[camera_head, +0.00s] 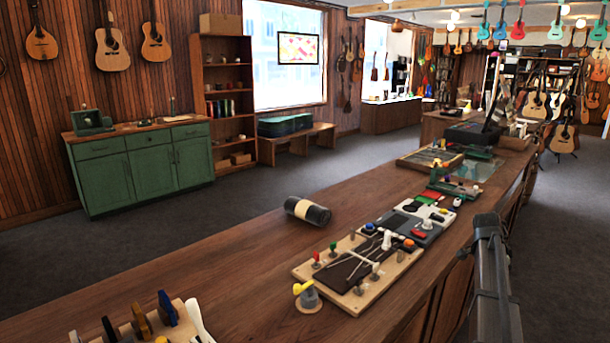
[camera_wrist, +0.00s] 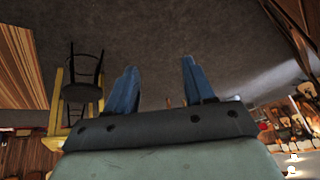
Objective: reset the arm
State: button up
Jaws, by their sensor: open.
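In the wrist view my gripper (camera_wrist: 158,90) shows two blue fingers spread apart, with nothing between them. Behind the fingers is dark grey floor. In the head view a dark grey link of my arm stands at the lower right, beside the counter's right edge; the gripper itself is not visible there. The wooden counter (camera_head: 235,262) runs from the lower left toward the back right.
On the counter are a dark roll with a pale band (camera_head: 307,211), a wooden tool board (camera_head: 307,272), a grey tray (camera_head: 427,240) and a rack (camera_head: 180,336) at the lower left. The wrist view shows a dark chair (camera_wrist: 82,90).

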jog(key=s+a+f+n+y, duration=0.1)
jog(key=s+a+f+n, duration=0.15)
jog(key=f, duration=0.45)
jog(key=s+a+f+n, duration=0.1)
jog(key=s+a+f, duration=0.15)
jog(key=f, duration=0.55)
jog(key=s+a+f+n+y, duration=0.1)
jog(key=a+f, duration=0.2)
jog(key=f, duration=0.4)
jog(key=s+a+f+n+g+y, duration=0.1)
jog(key=s+a+f+n, duration=0.1)
jog(key=s+a+f, duration=0.4)
jog(key=s+a+f+n+g+y, duration=0.1)
jog(key=s+a+f+n+g, duration=0.15)
jog(key=a+f, duration=0.6)
jog(key=s+a+f+n+g+y, duration=0.1)
jog(key=s+a+f+n, duration=0.1)
jog(key=s+a+f, duration=0.45)
jog(key=s+a+f+n, duration=0.3)
jog(key=s+a+f, duration=0.1)
jog(key=s, duration=0.5)
jog(key=s+a+f+n+g, duration=0.1)
jog(key=s+a, duration=0.3)
jog(key=s, duration=0.5)
jog(key=s+a+f+n+g, duration=0.2)
jog(key=s+a+f+n, duration=0.1)
jog(key=s, duration=0.7)
jog(key=shift+a+n+y, duration=0.3)
jog(key=shift+a, duration=0.25)
jog(key=shift+f, duration=0.1)
